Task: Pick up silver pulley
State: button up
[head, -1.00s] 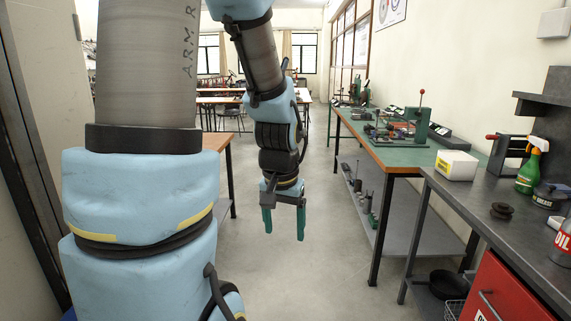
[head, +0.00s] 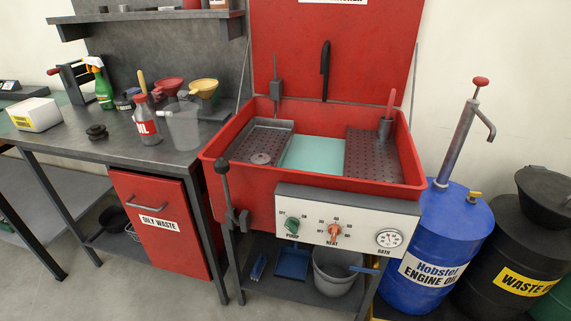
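A small round silver-grey piece (head: 261,158) lies on the perforated left shelf inside the red parts washer (head: 322,191). It looks like the silver pulley, but it is too small to be sure. A dark, stepped pulley-like piece (head: 97,131) sits on the grey bench top, left of the red oil bottle. My gripper and arm are outside the current head view, so where the gripper is now and how it stands cannot be seen.
The washer's raised red lid (head: 290,45) stands behind its basin. A clear jug (head: 184,126), oil bottle (head: 147,121) and funnels crowd the bench's right end. A blue drum (head: 440,235) stands right of the washer.

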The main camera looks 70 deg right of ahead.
aim_at(259, 159)
jog(key=z, duration=2.05)
jog(key=i+l+u, duration=0.25)
jog(key=l+u, duration=0.25)
jog(key=i+l+u, duration=0.25)
jog(key=k+l, duration=0.1)
